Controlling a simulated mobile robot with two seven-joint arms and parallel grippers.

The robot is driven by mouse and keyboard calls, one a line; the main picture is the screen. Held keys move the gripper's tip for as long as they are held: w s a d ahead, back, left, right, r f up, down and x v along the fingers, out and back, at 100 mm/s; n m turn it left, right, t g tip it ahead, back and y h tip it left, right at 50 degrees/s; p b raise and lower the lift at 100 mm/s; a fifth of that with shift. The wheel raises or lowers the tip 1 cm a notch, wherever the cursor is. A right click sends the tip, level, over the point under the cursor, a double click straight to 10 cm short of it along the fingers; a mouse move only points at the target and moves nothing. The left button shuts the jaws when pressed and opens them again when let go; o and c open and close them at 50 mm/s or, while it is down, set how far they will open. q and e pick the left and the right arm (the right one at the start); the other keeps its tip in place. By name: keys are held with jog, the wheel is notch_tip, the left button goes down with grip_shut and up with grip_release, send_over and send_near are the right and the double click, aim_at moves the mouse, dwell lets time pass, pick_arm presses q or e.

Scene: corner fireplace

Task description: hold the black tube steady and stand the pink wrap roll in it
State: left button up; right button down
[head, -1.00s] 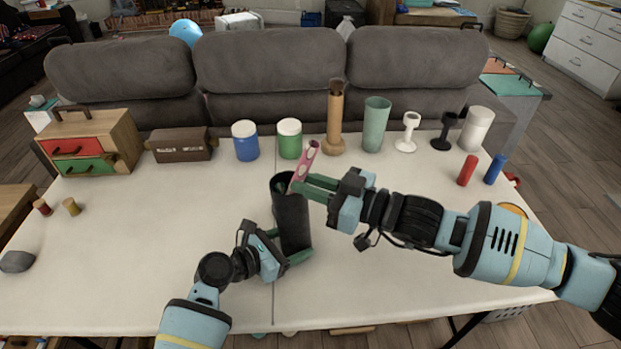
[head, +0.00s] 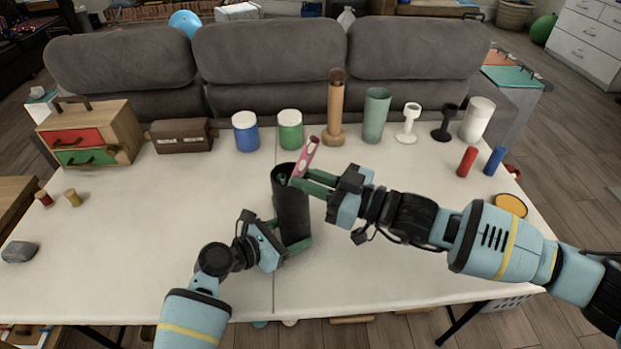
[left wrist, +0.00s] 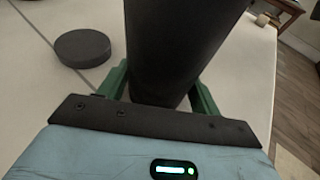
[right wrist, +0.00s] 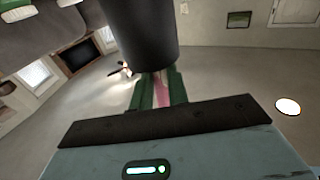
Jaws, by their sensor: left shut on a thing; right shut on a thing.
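The black tube (head: 291,215) stands upright on the white table. My left gripper (head: 286,242) is shut around its lower part; the left wrist view shows the tube (left wrist: 178,45) between the green fingers. The pink wrap roll (head: 307,154), with pale spots, is tilted at the tube's mouth, its top leaning right. My right gripper (head: 304,182) is shut on its lower part, close to the rim. In the right wrist view, pink (right wrist: 161,88) shows between the fingers, below the dark tube (right wrist: 143,38). The roll's lower end is hidden, so I cannot tell whether it is inside the mouth.
A blue jar (head: 246,132), a green jar (head: 290,130), a wooden cylinder (head: 336,112) and a green cup (head: 376,115) stand along the back. Red (head: 467,162) and blue (head: 495,161) cylinders stand right. A dark disc (left wrist: 82,47) lies near the tube.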

pick_arm(q)
jog(key=shift+s+d, duration=0.2)
jog(key=shift+d, duration=0.15)
pick_arm(e)
jog(key=f, duration=0.3)
jog(key=shift+d+h, duration=0.2)
jog(key=shift+h, duration=0.2)
jog(key=c, duration=1.3)
grip_release()
jog(key=shift+m, duration=0.3)
jog(key=shift+s, duration=0.1)
pick_arm(q)
jog(key=shift+w+a+f, duration=0.25)
jog(key=shift+a, duration=0.1)
jog(key=shift+c, duration=0.3)
jog(key=shift+d+r, duration=0.1)
jog(key=shift+r, duration=0.05)
pick_arm(e)
jog(key=shift+y, duration=0.3)
jog(key=r+v, duration=0.1)
jog(key=v, duration=0.6)
jog(key=r+v, duration=0.1)
jog(key=v, duration=0.3)
jog(key=shift+s+d+r, duration=0.1)
jog(key=shift+d+r, duration=0.15)
jog(key=shift+r, duration=0.05)
pick_arm(q)
jog(key=o, duration=0.8)
